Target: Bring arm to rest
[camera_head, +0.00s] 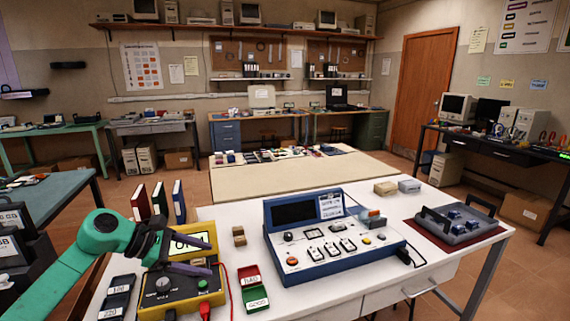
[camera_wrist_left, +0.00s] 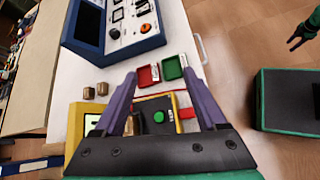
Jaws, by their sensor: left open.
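My left gripper (camera_head: 208,256) comes in from the left on a green arm, with its two purple fingers spread over the yellow meter (camera_head: 158,303). In the left wrist view the fingers (camera_wrist_left: 160,78) stand apart with nothing held between them. The meter (camera_wrist_left: 76,122) lies below them, with a green button (camera_wrist_left: 159,117) showing between the fingers. I cannot tell whether the gripper touches the meter. A dark, clawed end that looks like my right gripper (camera_wrist_left: 302,32) shows at the upper right of the left wrist view, too small to judge its fingers.
A blue console (camera_head: 334,250) stands on the white table (camera_head: 215,213), right of the meter. Red and green trays (camera_head: 252,290) lie between them. Small brown blocks (camera_head: 239,236) stand behind the meter, and upright binders (camera_head: 160,199) behind the arm. A grey tray (camera_head: 462,228) is at the right.

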